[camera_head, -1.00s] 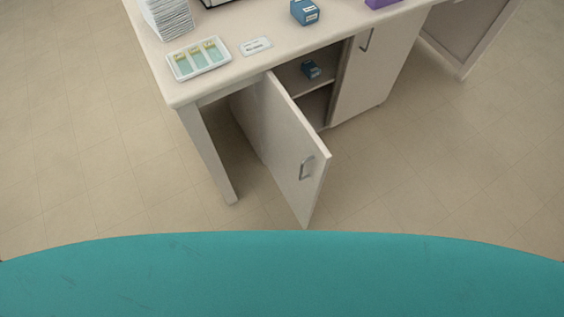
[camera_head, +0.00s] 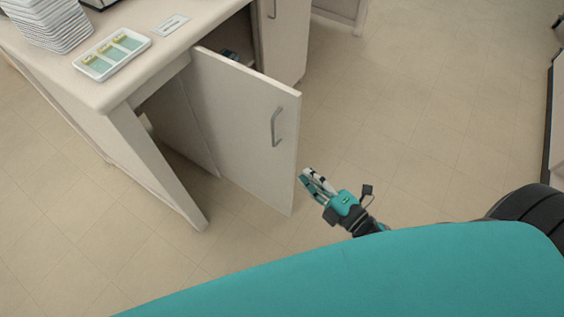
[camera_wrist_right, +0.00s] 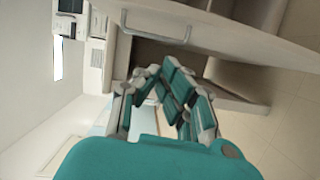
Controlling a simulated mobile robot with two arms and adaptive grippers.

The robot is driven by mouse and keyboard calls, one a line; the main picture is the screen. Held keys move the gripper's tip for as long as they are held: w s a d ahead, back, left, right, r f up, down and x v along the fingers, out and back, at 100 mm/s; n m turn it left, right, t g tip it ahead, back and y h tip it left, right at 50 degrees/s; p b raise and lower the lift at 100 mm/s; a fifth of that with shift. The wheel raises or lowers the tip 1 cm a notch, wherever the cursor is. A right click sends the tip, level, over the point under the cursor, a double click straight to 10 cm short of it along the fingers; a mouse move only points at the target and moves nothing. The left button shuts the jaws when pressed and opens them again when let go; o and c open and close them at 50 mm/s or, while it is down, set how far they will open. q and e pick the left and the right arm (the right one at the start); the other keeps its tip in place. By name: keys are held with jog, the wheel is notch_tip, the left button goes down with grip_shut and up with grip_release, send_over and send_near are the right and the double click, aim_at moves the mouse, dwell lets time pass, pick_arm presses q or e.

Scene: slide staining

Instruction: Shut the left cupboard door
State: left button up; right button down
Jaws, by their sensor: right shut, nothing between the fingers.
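The left cupboard door (camera_head: 240,125) stands wide open in the head view, swung out from the cupboard under the counter. My left gripper is not in view.
The counter (camera_head: 115,85) holds a slide tray (camera_head: 111,54), a label card (camera_head: 171,25) and a white stack (camera_head: 45,22). The closed right door (camera_head: 285,40) is beyond the opening. A dark blue item (camera_head: 230,55) is inside. Floor to the right is clear.

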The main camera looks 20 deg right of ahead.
jog(key=r, duration=0.2)
pick_arm(q)
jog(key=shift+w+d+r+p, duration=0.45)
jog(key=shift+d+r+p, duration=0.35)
jog(key=shift+p, duration=0.25)
pick_arm(e)
send_over(291, 139)
jog(key=s+a, duration=0.2)
jog(key=s, duration=0.1)
jog(key=shift+s+d+f+n+y, duration=0.1)
jog(key=shift+d+n+y, duration=0.05)
jog(key=shift+n+y, duration=0.25)
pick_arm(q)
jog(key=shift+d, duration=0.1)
pick_arm(e)
jog(key=shift+d, duration=0.1)
